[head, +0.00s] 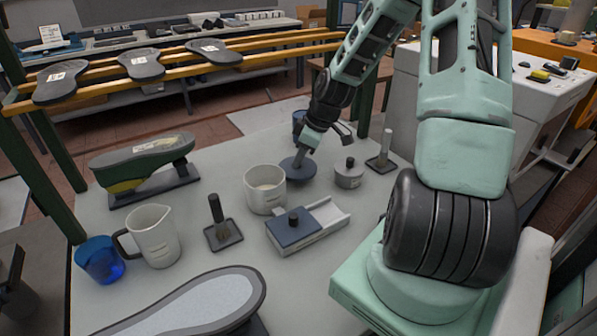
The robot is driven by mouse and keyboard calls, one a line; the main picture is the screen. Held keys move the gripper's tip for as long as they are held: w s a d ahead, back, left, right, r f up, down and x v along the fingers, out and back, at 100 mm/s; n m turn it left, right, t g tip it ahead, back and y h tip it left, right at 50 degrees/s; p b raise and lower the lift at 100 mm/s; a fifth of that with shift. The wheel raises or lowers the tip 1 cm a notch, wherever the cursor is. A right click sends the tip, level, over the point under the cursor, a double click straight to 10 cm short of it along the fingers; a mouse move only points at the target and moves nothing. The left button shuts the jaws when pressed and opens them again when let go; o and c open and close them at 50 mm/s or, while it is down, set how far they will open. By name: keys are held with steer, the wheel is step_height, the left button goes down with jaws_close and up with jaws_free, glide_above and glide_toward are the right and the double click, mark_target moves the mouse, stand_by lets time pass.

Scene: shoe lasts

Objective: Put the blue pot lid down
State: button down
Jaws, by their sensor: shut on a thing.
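The blue pot lid (298,171) is a round, dark blue-grey disc with a stem at its top. My gripper (304,153) is shut on that stem, above the disc. The lid is just right of and behind an open, light grey pot (265,190). I cannot tell whether the lid touches the table (180,225) or hangs slightly above it. The fingertips are small and partly hidden at this distance.
A small lidded grey pot (348,175) stands close right of the lid. A blue-lidded box (310,231) is in front.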

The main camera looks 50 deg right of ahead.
mark_target(302, 166)
steer(key=shift+f, duration=2)
steer(key=shift+f, duration=0.1)
steer(key=c, duration=1.3)
jaws_free()
